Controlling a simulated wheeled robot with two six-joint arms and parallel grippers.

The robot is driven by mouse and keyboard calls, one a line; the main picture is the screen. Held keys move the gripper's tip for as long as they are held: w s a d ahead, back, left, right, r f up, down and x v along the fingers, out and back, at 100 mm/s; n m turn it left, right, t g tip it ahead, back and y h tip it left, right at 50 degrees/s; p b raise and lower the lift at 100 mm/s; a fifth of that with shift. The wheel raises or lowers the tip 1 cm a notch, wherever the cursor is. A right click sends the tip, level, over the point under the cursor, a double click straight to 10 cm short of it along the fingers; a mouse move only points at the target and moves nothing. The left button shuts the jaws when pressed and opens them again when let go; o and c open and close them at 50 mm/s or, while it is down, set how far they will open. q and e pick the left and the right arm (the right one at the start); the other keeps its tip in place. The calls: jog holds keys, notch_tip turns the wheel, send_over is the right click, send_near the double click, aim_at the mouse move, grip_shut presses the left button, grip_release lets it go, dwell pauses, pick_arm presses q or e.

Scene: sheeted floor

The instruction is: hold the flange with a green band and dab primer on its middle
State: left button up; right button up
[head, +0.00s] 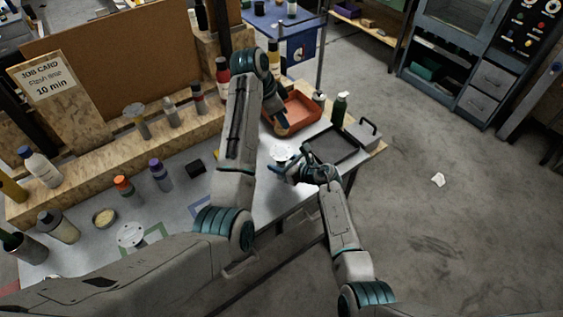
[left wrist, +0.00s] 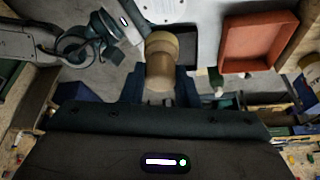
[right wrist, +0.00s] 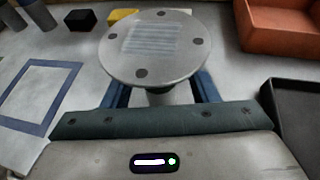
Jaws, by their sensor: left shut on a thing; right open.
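A round grey flange (right wrist: 155,48) with bolt holes and a pale streaked patch fills the upper middle of the right wrist view; it also shows in the head view (head: 281,155). My right gripper (right wrist: 165,90) is open, with its fingers on either side of the stem under the disc. No green band shows on it; its lower side is hidden. Another pale flange (head: 131,234) lies at the table's front left, by a green outline. My left gripper (left wrist: 160,88) is shut on a tan cylindrical dabber (left wrist: 161,55), held above the table near the orange tray.
An orange tray (head: 314,107) and a black tray (head: 343,157) are at the table's right end, with a dark green bottle (head: 339,109) near them. Several bottles line the wooden ledge. A small open tin (head: 105,217) and a black block (head: 195,167) are on the table.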

grip_shut()
pick_arm(q)
jog(key=m, duration=0.1)
jog(key=m+g, duration=0.1)
jog(key=m, duration=0.1)
jog(key=m+g, duration=0.1)
jog(key=m, duration=0.1)
jog(key=shift+w+f, duration=0.15)
jog(key=shift+f, duration=0.15)
jog(key=m, duration=0.2)
jog(key=m+g, duration=0.1)
jog(key=m, duration=0.1)
jog(key=shift+f+g, duration=0.15)
jog(key=shift+g, duration=0.15)
